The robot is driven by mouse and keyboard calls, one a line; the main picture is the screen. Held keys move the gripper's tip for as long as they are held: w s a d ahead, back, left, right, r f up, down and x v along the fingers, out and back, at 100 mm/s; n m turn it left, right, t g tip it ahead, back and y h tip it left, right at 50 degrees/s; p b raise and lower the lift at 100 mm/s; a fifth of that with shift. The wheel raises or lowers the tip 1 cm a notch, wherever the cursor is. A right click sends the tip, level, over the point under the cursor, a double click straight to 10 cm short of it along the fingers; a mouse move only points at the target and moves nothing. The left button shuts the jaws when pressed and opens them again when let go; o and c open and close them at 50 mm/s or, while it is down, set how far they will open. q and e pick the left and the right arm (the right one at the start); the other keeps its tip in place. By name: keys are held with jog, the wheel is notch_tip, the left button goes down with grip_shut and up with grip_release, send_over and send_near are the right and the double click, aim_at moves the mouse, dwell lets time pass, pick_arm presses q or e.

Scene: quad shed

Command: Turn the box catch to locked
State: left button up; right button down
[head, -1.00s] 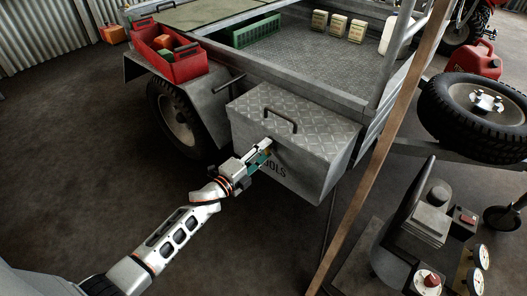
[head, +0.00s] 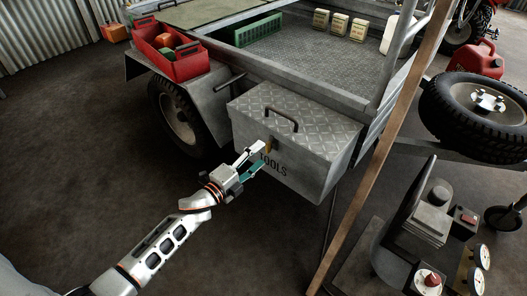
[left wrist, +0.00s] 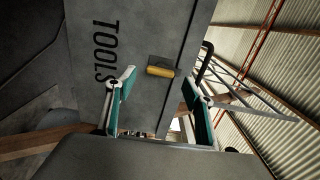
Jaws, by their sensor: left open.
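A grey tread-plate toolbox (head: 322,133) marked TOOLS is mounted on the trailer's corner, its lid down. Its yellow catch (head: 268,145) is on the front face near the lid edge. In the left wrist view, the catch (left wrist: 160,71) lies across the direction of the lettering, so it stands upright on the box. A dark plate shows behind it. My left gripper (head: 256,156) is open and empty in front of the box, a little short of the catch. In the left wrist view, the catch appears between the two teal-padded fingers (left wrist: 160,84), apart from both.
A black handle (head: 281,118) stands on the toolbox lid. The trailer wheel (head: 178,116) and red crate (head: 172,58) are to the left. A wooden post (head: 372,143) slants past the box's right side. The floor around my left arm is clear.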

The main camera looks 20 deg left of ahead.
pick_arm(q)
jog(key=v, duration=0.8)
jog(key=shift+s+r, duration=0.1)
